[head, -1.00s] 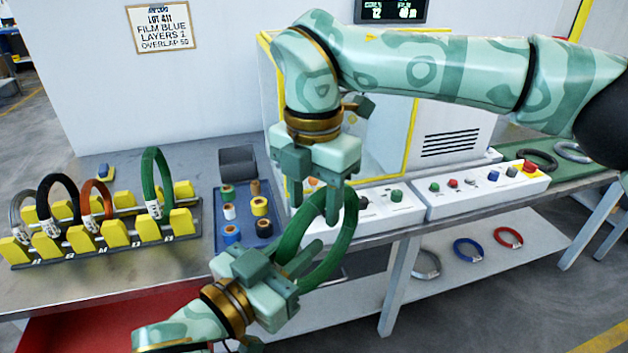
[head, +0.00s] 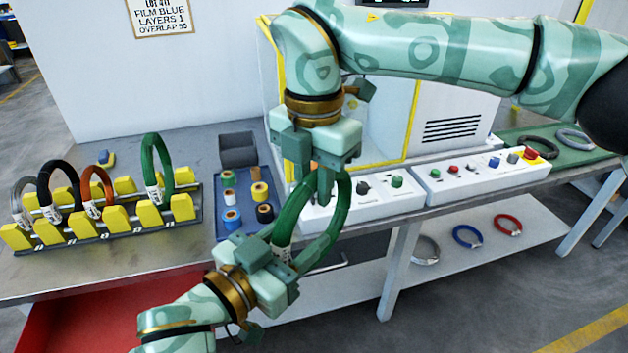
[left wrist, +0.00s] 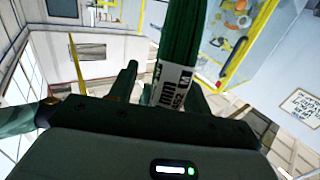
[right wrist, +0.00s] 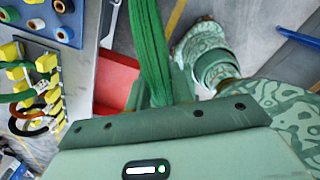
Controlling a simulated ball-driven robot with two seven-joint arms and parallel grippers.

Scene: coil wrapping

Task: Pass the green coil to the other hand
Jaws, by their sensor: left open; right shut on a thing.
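The green coil (head: 294,215) hangs upright between my two grippers in the head view. My right gripper (head: 318,188), above, is shut on its upper part. My left gripper (head: 286,255), below, is open with the coil's lower part between or close by its fingers; exact contact is hidden. A white label (left wrist: 175,85) on the coil shows close to the left fingers in the left wrist view. The green coil also fills the top middle of the right wrist view (right wrist: 150,50), where the right fingertips are hidden.
A yellow-block rack (head: 118,222) at left holds several coils, another green one among them. A blue tray (head: 235,176) with tape rolls stands behind my grippers. Control boxes (head: 488,172) sit at right. Loose coils lie on the lower shelf (head: 440,270).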

